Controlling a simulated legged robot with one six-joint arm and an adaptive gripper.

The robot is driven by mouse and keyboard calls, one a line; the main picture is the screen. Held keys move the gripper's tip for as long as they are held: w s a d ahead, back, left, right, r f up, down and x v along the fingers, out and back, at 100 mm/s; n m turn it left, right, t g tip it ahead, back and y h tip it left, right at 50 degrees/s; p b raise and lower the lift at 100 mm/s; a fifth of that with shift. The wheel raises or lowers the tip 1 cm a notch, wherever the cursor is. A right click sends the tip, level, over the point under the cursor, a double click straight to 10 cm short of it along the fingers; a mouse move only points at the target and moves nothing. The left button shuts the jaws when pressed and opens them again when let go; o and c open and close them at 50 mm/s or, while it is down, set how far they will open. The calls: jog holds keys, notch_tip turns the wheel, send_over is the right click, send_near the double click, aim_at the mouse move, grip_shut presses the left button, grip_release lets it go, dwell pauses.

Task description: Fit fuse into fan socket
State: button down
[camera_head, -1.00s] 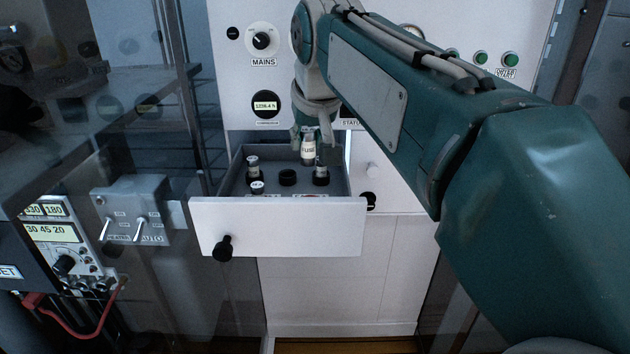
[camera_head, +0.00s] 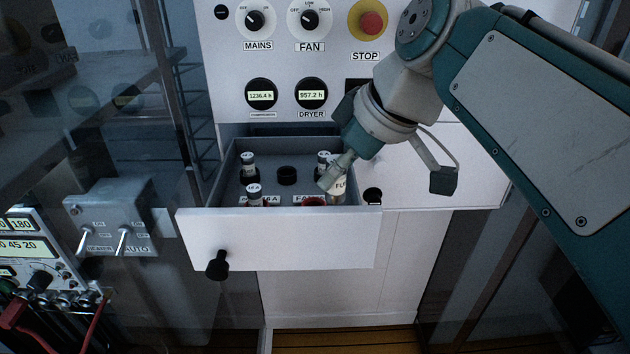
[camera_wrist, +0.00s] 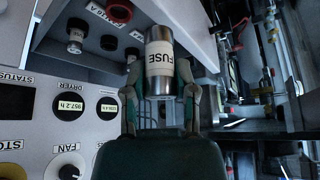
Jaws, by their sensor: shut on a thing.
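My gripper (camera_head: 335,178) is shut on a fuse (camera_head: 339,190), a metal cylinder with a pale band. In the wrist view the fuse (camera_wrist: 160,65) sits between both fingers (camera_wrist: 160,88), with "FUSE" on its band. The head view shows the fuse tilted above the right front of the open drawer (camera_head: 278,240), partly hidden by a finger. The fuse is apart from this socket in the wrist view (camera_wrist: 119,11).
Other fuses stand in the drawer at back left (camera_head: 248,166), front left (camera_head: 254,194) and back right (camera_head: 323,160). A black socket (camera_head: 287,176) at the back middle is empty. The drawer walls surround them. The control panel (camera_head: 285,60) rises behind.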

jog(key=w+a+f, duration=0.1)
jog(key=w+f, duration=0.2)
jog(key=w, duration=0.3)
send_over(306, 203)
jog(key=s+d, duration=0.2)
jog(key=f, duration=0.4)
jog(key=shift+w+a, duration=0.1)
jog(key=shift+a, duration=0.1)
jog(key=shift+w+f, duration=0.2)
jog(key=shift+f, duration=0.15)
jog(key=shift+w+a+f, duration=0.1)
jog(key=shift+w+f, duration=0.05)
jog(key=shift+f, duration=0.75)
jog(key=shift+w+f, duration=0.1)
jog(key=shift+f, duration=0.8)
jog(key=shift+c, duration=2)
grip_release()
